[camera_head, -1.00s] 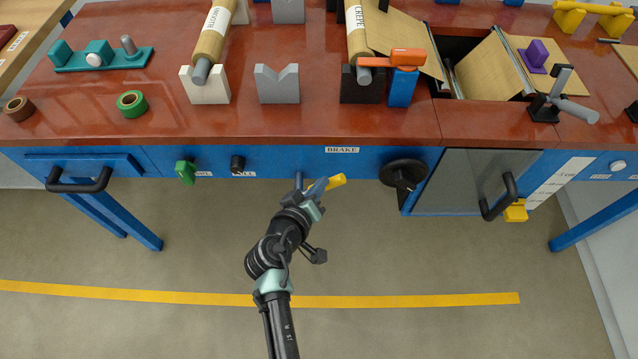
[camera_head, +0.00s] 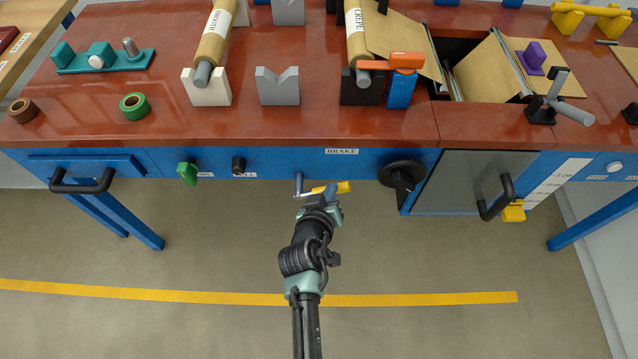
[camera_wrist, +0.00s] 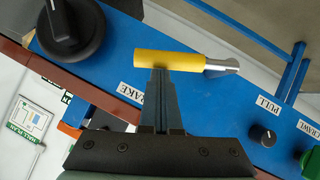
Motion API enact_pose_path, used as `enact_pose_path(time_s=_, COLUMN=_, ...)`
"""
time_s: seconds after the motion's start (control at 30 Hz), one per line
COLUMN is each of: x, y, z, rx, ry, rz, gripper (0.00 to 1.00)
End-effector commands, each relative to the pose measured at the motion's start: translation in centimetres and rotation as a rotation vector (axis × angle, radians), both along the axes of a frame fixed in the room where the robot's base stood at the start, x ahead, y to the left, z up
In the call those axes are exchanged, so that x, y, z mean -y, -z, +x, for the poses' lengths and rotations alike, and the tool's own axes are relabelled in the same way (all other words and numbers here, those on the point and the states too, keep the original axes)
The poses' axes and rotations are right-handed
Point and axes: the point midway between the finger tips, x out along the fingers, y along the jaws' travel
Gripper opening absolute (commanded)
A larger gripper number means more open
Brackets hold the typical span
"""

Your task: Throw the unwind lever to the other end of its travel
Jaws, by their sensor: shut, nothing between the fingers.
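The lever with a yellow handle (camera_head: 343,187) sits on the blue front panel under the label BRAKE. I see no label that reads unwind. Its grey shaft (camera_head: 298,184) comes out of the panel at the left, and the handle points right, nearly level. In the wrist view the yellow handle (camera_wrist: 168,61) lies across my fingertips, with a metal end at the right. My gripper (camera_head: 326,197) is shut and empty. Its fingertips (camera_wrist: 160,72) are at the handle's side; I cannot tell whether they touch. They hide part of the lever in the head view.
A black handwheel knob (camera_head: 402,174) stands out right of the lever. A grey door (camera_head: 465,180) with a black handle is farther right. A black knob (camera_head: 238,164) and a green knob (camera_head: 187,173) are at the left. Floor in front is clear.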

Motion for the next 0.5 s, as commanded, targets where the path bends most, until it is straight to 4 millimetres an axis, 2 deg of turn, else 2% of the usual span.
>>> enact_pose_path(time_s=0.2, x=0.9, y=1.4, z=0.0, rx=-0.002, ry=0.001, rz=-0.003, gripper=0.00)
enact_pose_path(time_s=0.5, x=1.4, y=1.9, z=0.0, rx=-0.002, ry=0.002, rz=-0.004, gripper=0.00)
